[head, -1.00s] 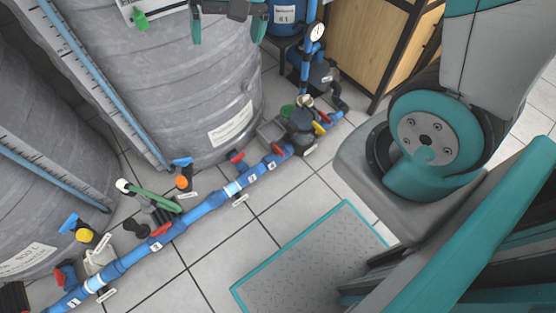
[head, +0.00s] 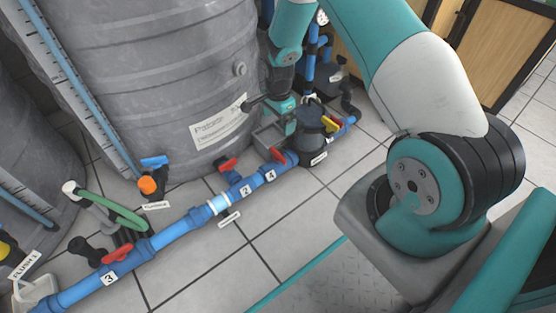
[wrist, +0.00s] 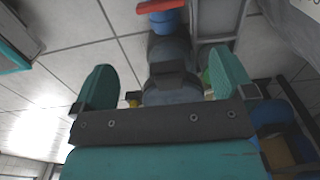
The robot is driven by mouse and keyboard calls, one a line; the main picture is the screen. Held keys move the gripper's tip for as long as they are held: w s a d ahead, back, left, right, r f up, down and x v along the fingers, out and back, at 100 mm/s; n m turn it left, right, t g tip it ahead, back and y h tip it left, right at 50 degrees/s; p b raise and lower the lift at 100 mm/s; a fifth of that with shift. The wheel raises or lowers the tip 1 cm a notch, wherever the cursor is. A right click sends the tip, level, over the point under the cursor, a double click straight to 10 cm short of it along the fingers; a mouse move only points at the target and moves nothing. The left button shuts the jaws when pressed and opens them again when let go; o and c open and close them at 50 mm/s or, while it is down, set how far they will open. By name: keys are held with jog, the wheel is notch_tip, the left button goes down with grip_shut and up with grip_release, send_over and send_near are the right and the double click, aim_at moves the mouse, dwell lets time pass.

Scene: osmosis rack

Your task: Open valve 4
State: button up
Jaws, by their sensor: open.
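Valve 4 is a red handle (head: 277,155) on the blue pipe, above the label "4" (head: 271,175). My gripper (head: 284,108) points down above and behind this handle, beside the dark pump, and is apart from the handle. In the wrist view my two teal fingers (wrist: 165,80) are spread with nothing held. The rounded pump body (wrist: 168,65) shows beyond and between them. A red handle (wrist: 160,6) on a blue pipe is at the top edge of the wrist view; its number is not visible.
The valve 2 red handle (head: 228,165) is just left of valve 4. A yellow handle (head: 331,125) is to the right, by the pump (head: 311,135). A large grey tank (head: 160,80) stands behind. The tiled floor (head: 310,205) in front is clear.

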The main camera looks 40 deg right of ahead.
aim_at(278, 153)
notch_tip(278, 153, down, 16)
jog(key=b, duration=0.8)
jog(key=shift+f+b, duration=0.25)
jog(key=shift+b, duration=0.15)
jog(key=c, duration=0.6)
